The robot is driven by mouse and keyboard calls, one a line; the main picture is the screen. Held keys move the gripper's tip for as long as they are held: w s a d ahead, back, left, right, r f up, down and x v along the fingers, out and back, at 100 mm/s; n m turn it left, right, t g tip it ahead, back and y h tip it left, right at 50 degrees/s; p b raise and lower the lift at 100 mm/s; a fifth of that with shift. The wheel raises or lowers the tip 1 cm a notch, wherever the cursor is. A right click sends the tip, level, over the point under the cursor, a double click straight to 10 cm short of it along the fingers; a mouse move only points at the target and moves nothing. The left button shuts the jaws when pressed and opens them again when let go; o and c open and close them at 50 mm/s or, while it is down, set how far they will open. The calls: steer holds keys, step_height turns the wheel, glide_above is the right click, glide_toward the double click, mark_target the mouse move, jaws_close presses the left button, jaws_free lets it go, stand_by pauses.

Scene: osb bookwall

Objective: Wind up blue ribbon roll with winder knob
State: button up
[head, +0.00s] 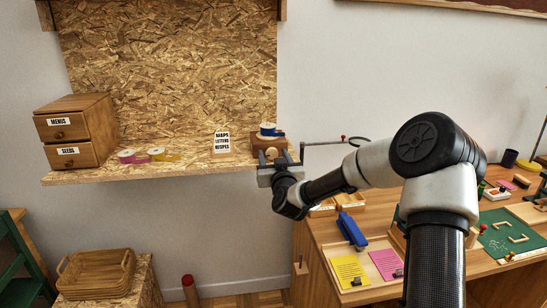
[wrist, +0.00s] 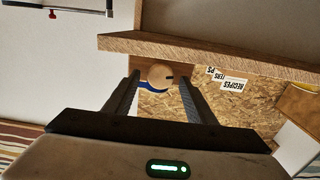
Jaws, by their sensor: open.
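The blue ribbon roll (head: 268,129) sits on top of a wooden winder block (head: 263,143) at the right end of the OSB shelf. A round pale wooden winder knob (head: 272,153) is on the block's front. My gripper (head: 276,159) is open just in front of the knob. In the wrist view the knob (wrist: 157,72) shows between the two spread fingertips (wrist: 159,79), with a gap on each side. Part of the blue ribbon roll (wrist: 150,86) shows behind it. I cannot tell whether the fingertips reach around the knob.
A cluttered desk (head: 330,236) lies below right.

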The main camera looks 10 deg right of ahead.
steer(key=shift+c, duration=0.4)
steer(key=c, duration=0.9)
steer(key=shift+f, duration=0.1)
steer(key=shift+c, duration=0.2)
steer(key=shift+m+b, duration=0.3)
steer(key=shift+b, duration=0.3)
steer(key=shift+f+m+b, duration=0.15)
steer(key=shift+m+b, duration=0.85)
steer(key=shift+b, duration=0.1)
steer(key=shift+d+m+b, duration=0.1)
steer(key=shift+m+b, duration=1.75)
steer(key=shift+m, duration=0.65)
steer(key=o, duration=1)
steer(key=shift+s, duration=0.1)
